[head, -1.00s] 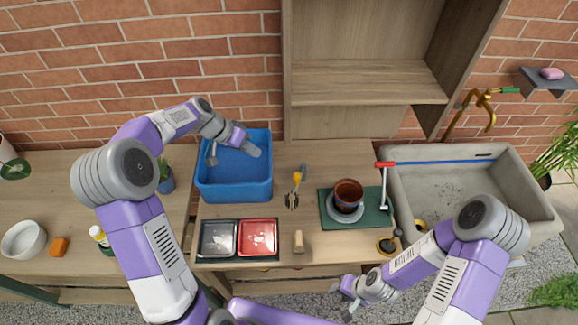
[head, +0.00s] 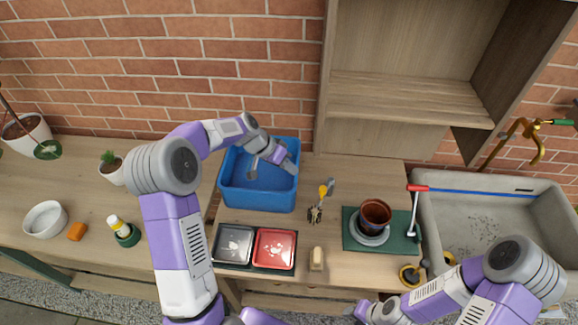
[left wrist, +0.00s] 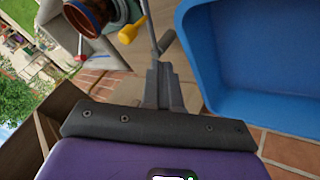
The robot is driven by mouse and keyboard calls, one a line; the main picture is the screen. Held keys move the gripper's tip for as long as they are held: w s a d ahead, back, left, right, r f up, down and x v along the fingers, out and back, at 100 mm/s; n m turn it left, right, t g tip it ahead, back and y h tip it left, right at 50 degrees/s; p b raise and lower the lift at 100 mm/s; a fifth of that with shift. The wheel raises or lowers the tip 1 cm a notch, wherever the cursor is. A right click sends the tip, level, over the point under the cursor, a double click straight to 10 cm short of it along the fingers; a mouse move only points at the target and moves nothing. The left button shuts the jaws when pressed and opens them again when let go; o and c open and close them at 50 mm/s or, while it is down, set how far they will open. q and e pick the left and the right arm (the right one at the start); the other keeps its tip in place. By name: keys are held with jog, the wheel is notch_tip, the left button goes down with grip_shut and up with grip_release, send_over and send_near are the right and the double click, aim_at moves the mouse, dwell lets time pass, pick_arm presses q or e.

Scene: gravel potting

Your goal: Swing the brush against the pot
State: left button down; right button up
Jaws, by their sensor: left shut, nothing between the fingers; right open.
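The reddish-brown pot (head: 376,211) stands upright on a grey saucer (head: 368,238) on a dark green mat (head: 352,240). The pot's mouth also shows at the top of the left wrist view (left wrist: 90,18). A small tan block-like thing (head: 317,259), possibly the brush, lies near the table's front edge; I cannot tell for certain. My left gripper (head: 272,170) is over the blue crate, left of the pot and apart from it. Its fingers are shut and empty in the left wrist view (left wrist: 163,75). My right gripper (head: 362,312) is open at the bottom edge, in front of the table, partly cut off.
The blue crate (head: 257,198) stands behind a grey and a red tray (head: 274,250). A yellow-handled tool (head: 322,192) lies right of the crate. A red-handled metal tool (head: 415,190) lies at the mat's right edge. A stone sink (head: 490,210) is at the right.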

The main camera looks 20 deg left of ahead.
aim_at(323, 194)
pick_arm(q)
jog(key=d+f, duration=0.5)
jog(key=d, duration=0.2)
jog(key=shift+w, duration=0.4)
jog(key=shift+s+d, duration=0.1)
jog(key=shift+d, duration=0.1)
